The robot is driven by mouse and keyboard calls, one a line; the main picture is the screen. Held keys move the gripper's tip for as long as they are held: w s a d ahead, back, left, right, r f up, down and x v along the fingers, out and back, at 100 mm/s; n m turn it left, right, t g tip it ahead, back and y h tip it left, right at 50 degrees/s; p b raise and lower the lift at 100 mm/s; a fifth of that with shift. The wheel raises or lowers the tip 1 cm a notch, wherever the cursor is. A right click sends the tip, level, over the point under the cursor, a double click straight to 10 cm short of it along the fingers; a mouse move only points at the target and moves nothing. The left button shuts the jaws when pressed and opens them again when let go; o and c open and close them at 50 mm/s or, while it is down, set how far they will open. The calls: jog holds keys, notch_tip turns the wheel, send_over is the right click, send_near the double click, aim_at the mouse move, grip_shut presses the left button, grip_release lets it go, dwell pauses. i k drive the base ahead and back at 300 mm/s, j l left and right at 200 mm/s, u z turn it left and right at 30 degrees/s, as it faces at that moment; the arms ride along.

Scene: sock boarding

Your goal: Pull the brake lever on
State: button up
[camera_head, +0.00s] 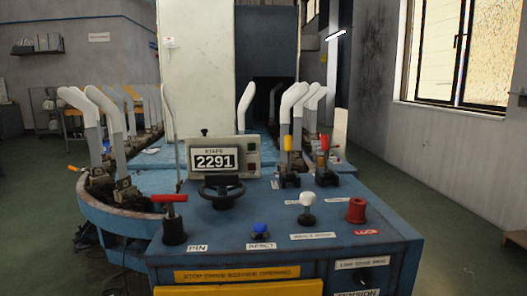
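A blue machine console (285,258) stands in front of me with several controls. A white-knobbed lever (307,208) stands upright at the centre right; the small label (313,236) below it is blurred and may begin with "BRA". A yellow-handled lever (288,158) and a red-handled lever (324,160) stand upright behind it. A red T-handle (171,215) is at the left, near a label reading PIN. Which of these is the brake lever I cannot tell for sure. My gripper is not in view.
A black handwheel (222,190) sits below a counter (213,160) reading 2291. A blue button (260,229) and a red knob (356,210) are on the console top. Several white sock forms (112,115) ring the machine.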

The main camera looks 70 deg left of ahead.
aim_at(325, 139)
jog(key=u, duration=2.05)
jog(key=i+l, duration=0.2)
jog(key=l, duration=0.1)
